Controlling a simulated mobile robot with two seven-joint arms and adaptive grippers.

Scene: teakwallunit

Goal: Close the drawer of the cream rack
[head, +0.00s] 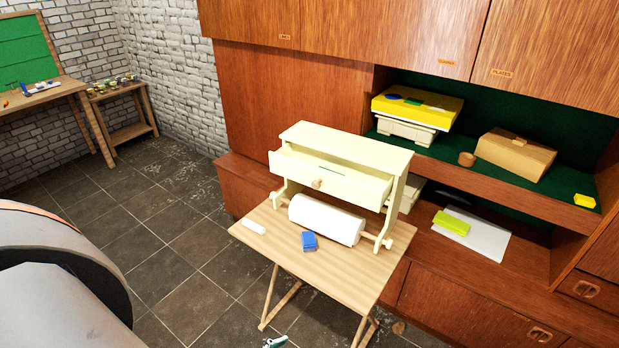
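The cream rack (345,136) stands on a small light wooden folding table. Its drawer (322,184) is pulled out towards me, with a round wooden knob (318,184) on its front. A thin green item (331,171) shows in or at the top of the drawer; most of the drawer's inside is hidden. A white paper roll (326,220) hangs on a bar below the drawer.
The folding table (270,245) also holds a blue block (309,241) and a white stick (254,226). Behind is a wall unit (290,130) with a yellow box (418,107), a brown box (515,152) and a lime item (451,222). Tiled floor (165,255) is open at left.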

